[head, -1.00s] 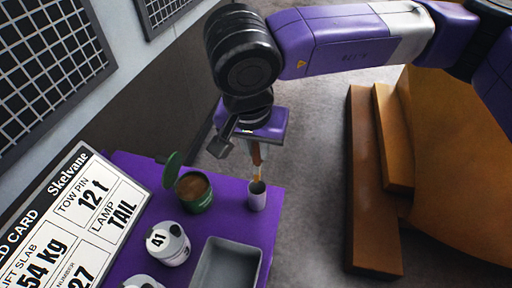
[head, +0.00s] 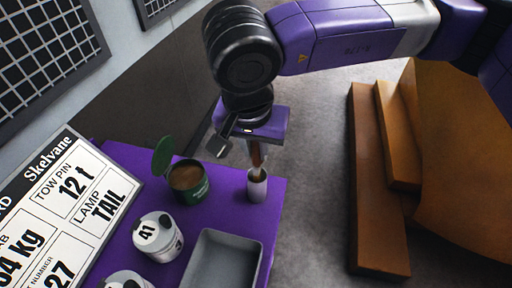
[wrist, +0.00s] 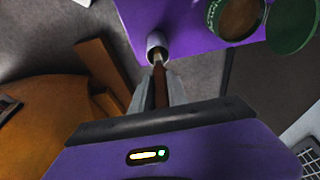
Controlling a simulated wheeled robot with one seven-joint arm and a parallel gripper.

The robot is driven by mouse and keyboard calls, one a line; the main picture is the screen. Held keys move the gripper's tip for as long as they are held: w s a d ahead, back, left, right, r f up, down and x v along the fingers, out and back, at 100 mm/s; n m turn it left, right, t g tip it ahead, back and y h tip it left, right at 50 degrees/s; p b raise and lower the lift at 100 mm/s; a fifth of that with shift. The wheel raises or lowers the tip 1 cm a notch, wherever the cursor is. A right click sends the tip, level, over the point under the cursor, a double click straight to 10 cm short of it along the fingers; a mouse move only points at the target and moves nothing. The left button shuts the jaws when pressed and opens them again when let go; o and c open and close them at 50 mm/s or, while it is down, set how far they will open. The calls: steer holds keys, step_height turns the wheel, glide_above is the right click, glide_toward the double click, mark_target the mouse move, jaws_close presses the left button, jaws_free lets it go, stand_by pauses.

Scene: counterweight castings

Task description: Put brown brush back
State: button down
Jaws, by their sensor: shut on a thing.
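The brown brush (head: 256,156) hangs upright below my gripper (head: 256,148), its lower end at the mouth of the small grey cup (head: 257,190). In the wrist view, my gripper (wrist: 159,90) is shut on the brush (wrist: 160,78), with one finger on each side of its handle. The brush's pale far end reaches into the opening of the cup (wrist: 155,40). How deep it goes is hidden. The cup stands near the right edge of the purple table top (head: 225,205).
An open green tin (head: 198,193) with brown contents stands left of the cup. A white pot marked 41 (head: 160,240) and a grey tray (head: 206,262) are nearer. A sign card (head: 75,195) stands at left. Brown blocks (head: 372,190) lie on the floor at right.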

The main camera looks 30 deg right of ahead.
mark_target(255, 163)
steer(key=shift+f+b, duration=3.5)
steer(key=shift+b, duration=0.2)
steer(key=c, duration=1.2)
jaws_free()
steer(key=shift+r, duration=0.1)
steer(key=v, duration=0.7)
steer(key=shift+r, duration=0.35)
steer(key=shift+a, duration=0.1)
